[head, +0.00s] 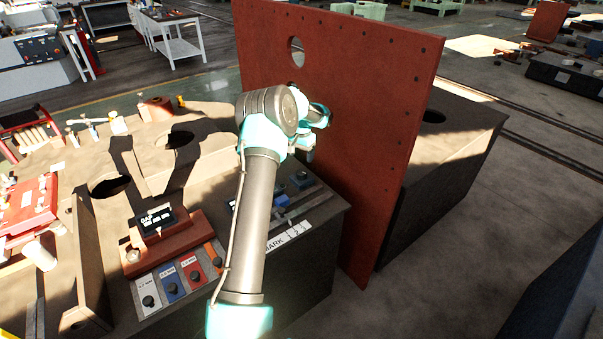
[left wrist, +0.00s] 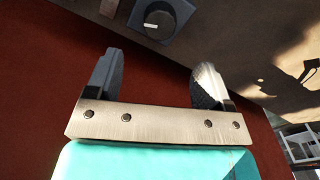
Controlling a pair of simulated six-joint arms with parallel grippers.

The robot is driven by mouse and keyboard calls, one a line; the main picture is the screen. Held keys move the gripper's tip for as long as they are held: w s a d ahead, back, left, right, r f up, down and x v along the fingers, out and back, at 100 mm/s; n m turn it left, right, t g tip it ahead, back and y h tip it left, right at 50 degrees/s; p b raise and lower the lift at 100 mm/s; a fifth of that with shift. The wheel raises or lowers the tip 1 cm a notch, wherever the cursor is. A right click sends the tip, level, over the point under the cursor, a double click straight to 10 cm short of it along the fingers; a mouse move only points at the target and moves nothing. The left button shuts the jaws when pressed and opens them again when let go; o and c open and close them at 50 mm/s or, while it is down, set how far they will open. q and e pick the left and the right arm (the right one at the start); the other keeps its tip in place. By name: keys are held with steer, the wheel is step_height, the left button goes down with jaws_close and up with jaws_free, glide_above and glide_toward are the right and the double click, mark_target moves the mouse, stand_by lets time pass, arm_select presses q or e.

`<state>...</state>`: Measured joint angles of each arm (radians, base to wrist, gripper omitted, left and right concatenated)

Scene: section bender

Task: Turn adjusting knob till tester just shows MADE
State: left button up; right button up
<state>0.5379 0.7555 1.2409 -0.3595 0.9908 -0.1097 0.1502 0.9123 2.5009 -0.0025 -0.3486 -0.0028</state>
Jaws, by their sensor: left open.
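The adjusting knob (left wrist: 158,22) is a round black dial with a white mark on a dark blue-grey block, at the top of the left wrist view. My left gripper (left wrist: 155,68) is open and empty, with the knob beyond its fingertips and apart from them. In the head view my left gripper (head: 309,148) hangs beside the red plate, above small blue blocks (head: 301,180) on the dark bench. A dark display (head: 234,205) is mostly hidden behind my left arm; I cannot read it or tell if it is the tester. My right gripper is not in view.
The tall red plate (head: 350,100) stands close to the right of my left gripper. A GAP display (head: 157,218) sits on a red-brown stand, with several knob panels (head: 170,287) in front. A dark block (head: 440,160) lies behind the plate.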

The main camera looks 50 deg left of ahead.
mark_target(301, 172)
arm_select(q)
step_height(301, 172, down, 10)
steer(key=shift+r, duration=0.2)
steer(key=shift+c, duration=0.3)
steer(key=c, duration=0.9)
steer(key=shift+o, duration=0.2)
steer(key=shift+n, duration=1)
steer(key=o, duration=0.9)
